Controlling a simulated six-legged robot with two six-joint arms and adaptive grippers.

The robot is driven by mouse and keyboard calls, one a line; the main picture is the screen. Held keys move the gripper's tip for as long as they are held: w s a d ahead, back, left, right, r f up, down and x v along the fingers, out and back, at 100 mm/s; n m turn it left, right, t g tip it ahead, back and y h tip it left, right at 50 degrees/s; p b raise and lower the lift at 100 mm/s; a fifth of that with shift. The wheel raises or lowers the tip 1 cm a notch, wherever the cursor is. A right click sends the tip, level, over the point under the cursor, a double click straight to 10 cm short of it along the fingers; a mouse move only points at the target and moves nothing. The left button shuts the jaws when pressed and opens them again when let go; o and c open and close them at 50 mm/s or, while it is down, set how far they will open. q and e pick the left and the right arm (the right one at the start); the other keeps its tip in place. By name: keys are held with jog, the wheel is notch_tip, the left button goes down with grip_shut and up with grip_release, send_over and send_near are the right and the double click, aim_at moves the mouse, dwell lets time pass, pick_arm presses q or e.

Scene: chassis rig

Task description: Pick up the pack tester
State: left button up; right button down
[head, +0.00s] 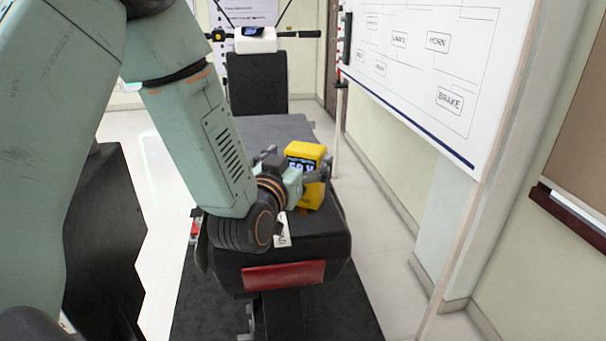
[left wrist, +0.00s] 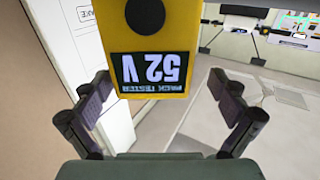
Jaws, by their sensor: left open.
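The pack tester (head: 307,152) is a yellow box standing upright on the rear end of the black seat of the chassis rig (head: 330,222). In the left wrist view the tester (left wrist: 187,55) fills the top middle, with a dark display reading "52 V" upside down and a round black part above it. My left gripper (head: 303,178) is at the tester, low on its near side. In the left wrist view the left gripper (left wrist: 158,88) is open, one finger on each side of the tester, with gaps showing. My right gripper is not in view.
A red panel (head: 284,275) is on the rig's rear face, and a white tag (head: 282,231) hangs near my wrist. The handlebar (head: 298,34) is at the far end. A whiteboard (head: 420,65) with labelled boxes stands to the right. Pale floor is free right of the rig.

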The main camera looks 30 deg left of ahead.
pick_arm(q)
jog(key=shift+w+d+r, duration=0.15)
jog(key=shift+w+d, duration=0.5)
jog(key=shift+w, duration=0.2)
jog(key=shift+w+a+f, duration=0.15)
jog(key=shift+a+f, duration=0.2)
jog(key=shift+a, duration=0.25)
jog(key=shift+c, duration=0.2)
jog(key=shift+a, duration=0.1)
jog(key=shift+c, duration=0.9)
jog(key=shift+s+d+r, duration=0.3)
jog(key=shift+d, duration=0.25)
jog(key=c, duration=0.4)
jog(key=shift+w+a+f, duration=0.15)
jog(key=shift+a+f, duration=0.05)
jog(key=shift+a, duration=0.1)
jog(key=c, duration=0.5)
jog(key=shift+d, duration=0.1)
jog(key=c, duration=0.5)
